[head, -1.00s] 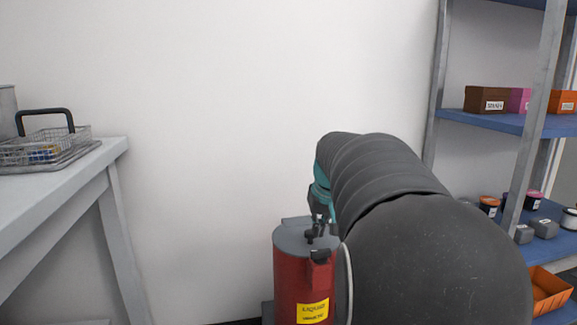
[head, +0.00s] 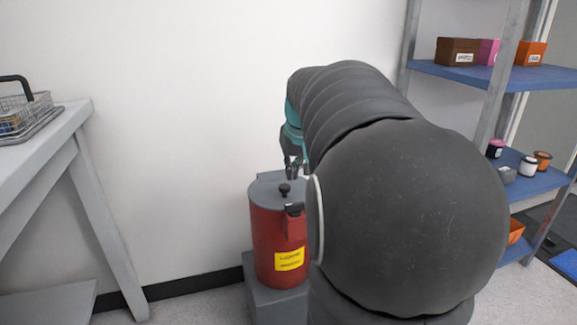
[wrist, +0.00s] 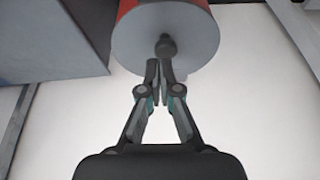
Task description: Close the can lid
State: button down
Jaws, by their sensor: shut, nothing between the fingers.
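The can is a red cylinder (head: 273,235) with a yellow label, standing on a grey block (head: 262,298) by the wall. Its grey lid (head: 268,188) with a dark knob lies flat on top and looks closed. The lid also shows in the wrist view (wrist: 170,45), with its dark knob (wrist: 165,47) near my fingertips. My gripper (head: 296,168) is just behind the can top, partly hidden by my arm. In the wrist view my gripper (wrist: 159,68) is shut and empty, its tips over the lid's edge close to the knob; I cannot tell whether they touch.
A grey table (head: 62,122) with a wire basket (head: 25,112) stands at the left. A blue-shelved rack (head: 490,75) with boxes and jars stands at the right. The white wall (head: 180,110) is close behind the can.

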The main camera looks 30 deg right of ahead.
jog(key=s+a+r, duration=0.2)
jog(key=s, duration=0.6)
jog(key=shift+r, duration=0.15)
